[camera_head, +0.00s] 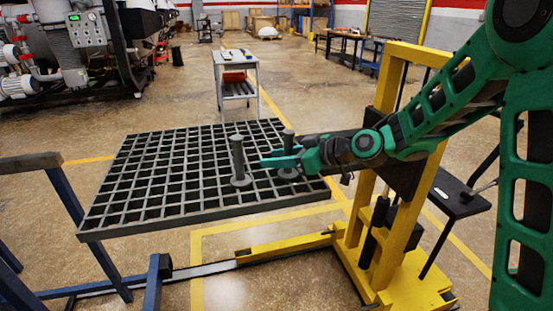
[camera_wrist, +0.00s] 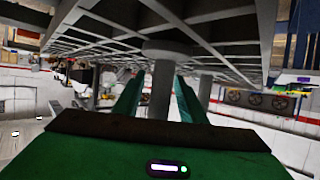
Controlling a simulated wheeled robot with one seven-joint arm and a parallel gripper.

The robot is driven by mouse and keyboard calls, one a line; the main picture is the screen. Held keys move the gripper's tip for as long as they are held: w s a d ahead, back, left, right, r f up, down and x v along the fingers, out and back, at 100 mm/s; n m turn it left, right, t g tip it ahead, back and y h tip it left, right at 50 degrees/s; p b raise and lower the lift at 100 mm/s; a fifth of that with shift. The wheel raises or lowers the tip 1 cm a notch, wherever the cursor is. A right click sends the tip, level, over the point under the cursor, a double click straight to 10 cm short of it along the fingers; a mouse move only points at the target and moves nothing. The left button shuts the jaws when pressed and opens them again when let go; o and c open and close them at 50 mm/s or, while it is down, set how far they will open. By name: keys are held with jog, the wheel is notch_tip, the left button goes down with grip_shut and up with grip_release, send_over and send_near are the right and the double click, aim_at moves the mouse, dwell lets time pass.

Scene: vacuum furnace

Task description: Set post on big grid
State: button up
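The big grid (camera_head: 150,182) is a wide, dark grey lattice lying level in the middle of the head view; it also spans the top of the wrist view (camera_wrist: 105,35), which looks upside down. One grey post (camera_head: 288,138) with a round base is upright at the grid's right part. My gripper (camera_head: 280,158) reaches in from the right with its green fingers on either side of this post. In the wrist view the post (camera_wrist: 162,85) stands between the fingers, with a small gap visible on the left. Its base appears to rest on the grid.
A second grey post (camera_head: 238,158) stands upright on the grid just left of my gripper. A yellow lift frame (camera_head: 385,200) stands right of the grid, and blue legs (camera_head: 75,205) at its left. A small grey cart (camera_head: 236,80) is behind it.

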jog(key=v, duration=1.2)
jog(key=s+d+f+m+g+h, duration=0.1)
jog(key=s+d+f+m+h, duration=0.25)
jog(key=d, duration=0.35)
jog(key=s+d+f+m+g+h, duration=0.1)
jog(key=s+d+f+m+h, duration=0.1)
jog(key=s+d, duration=0.4)
jog(key=s+d+f+m+g+h, duration=0.1)
jog(key=s+d+f+m+h, duration=0.15)
jog(key=d, duration=0.55)
jog(key=s+d+m+g+h, duration=0.1)
jog(key=s+d+m+g, duration=0.1)
jog(key=s+d+m, duration=0.3)
jog(key=s+d+m+g+h, duration=0.1)
jog(key=s+d+m, duration=0.4)
jog(key=s, duration=0.9)
jog(key=shift+d+m+g+h, duration=0.3)
jog(key=shift+d+g+h, duration=0.15)
jog(key=shift+h, duration=0.35)
